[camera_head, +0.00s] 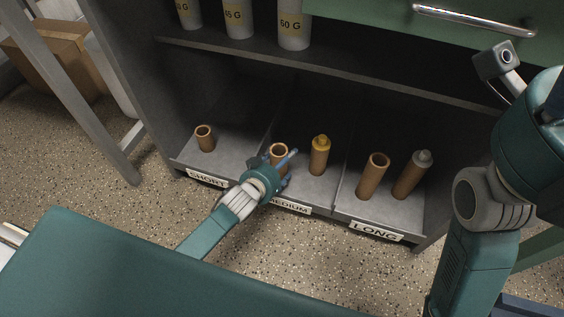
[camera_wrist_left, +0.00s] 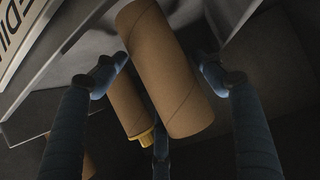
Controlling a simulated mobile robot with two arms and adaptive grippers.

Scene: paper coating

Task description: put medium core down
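The medium core, a plain brown cardboard tube (camera_head: 279,155), stands in the compartment labelled MEDIUM. My left gripper (camera_head: 290,160) is at this tube in the head view and partly covers its lower part. In the left wrist view the tube (camera_wrist_left: 168,70) lies between the spread fingers of my left gripper (camera_wrist_left: 162,72). The fingers are on either side of it, with what look like small gaps. Another tube with a yellow cap (camera_head: 320,157) stands to its right in the same compartment; it shows behind the plain tube in the wrist view (camera_wrist_left: 128,105). My right gripper is out of view.
A short tube (camera_head: 204,138) stands in the SHORT compartment. Two long tubes, one open (camera_head: 373,176) and one grey-capped (camera_head: 411,175), stand in the LONG compartment. Low dividers separate the compartments. A shelf (camera_head: 340,70) with several white containers runs above.

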